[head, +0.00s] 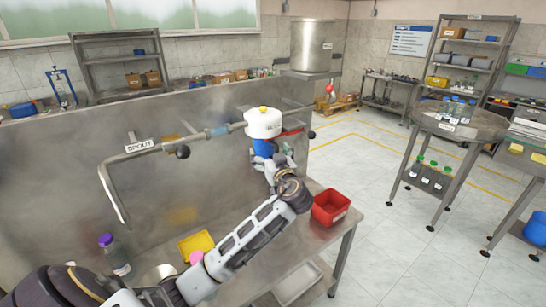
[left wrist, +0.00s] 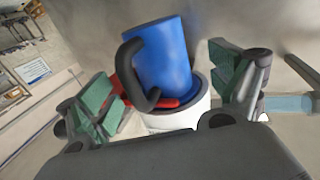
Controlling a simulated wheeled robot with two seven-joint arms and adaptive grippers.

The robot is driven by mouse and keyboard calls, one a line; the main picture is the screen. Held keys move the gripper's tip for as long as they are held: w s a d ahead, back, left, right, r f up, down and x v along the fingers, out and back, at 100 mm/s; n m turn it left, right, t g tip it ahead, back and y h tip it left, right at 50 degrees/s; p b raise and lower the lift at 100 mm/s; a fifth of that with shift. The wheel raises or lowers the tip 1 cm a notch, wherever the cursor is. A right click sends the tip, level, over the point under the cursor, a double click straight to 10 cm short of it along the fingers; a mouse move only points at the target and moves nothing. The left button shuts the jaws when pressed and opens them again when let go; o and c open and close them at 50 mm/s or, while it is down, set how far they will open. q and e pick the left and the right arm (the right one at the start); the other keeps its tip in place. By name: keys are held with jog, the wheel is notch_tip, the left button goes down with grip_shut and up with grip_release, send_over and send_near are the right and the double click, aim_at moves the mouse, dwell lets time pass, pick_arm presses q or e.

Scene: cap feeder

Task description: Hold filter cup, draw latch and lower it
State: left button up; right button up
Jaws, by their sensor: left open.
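The blue filter cup (head: 263,148) hangs under a white housing (head: 264,124) with a yellow top, on the pipe along the metal panel. In the left wrist view the blue cup (left wrist: 163,58) meets the white housing (left wrist: 185,118), and its black handle (left wrist: 130,62) faces the camera. The red latch (head: 293,132) sticks out to the right of the housing; it also shows at the cup's rim in the left wrist view (left wrist: 165,103). My left gripper (head: 276,160) is open, its green-padded fingers on either side of the cup. Contact cannot be told. My right gripper is out of view.
A pipe marked SPOUT (head: 139,146) runs left of the housing and bends down. On the bench stand a red bin (head: 330,207), a yellow tray (head: 196,244) and a purple-capped bottle (head: 115,255). Open floor lies to the right.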

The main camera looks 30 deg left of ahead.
aim_at(267, 149)
pick_arm(q)
jog(key=shift+p+x, duration=0.7)
jog(key=shift+x, duration=2.05)
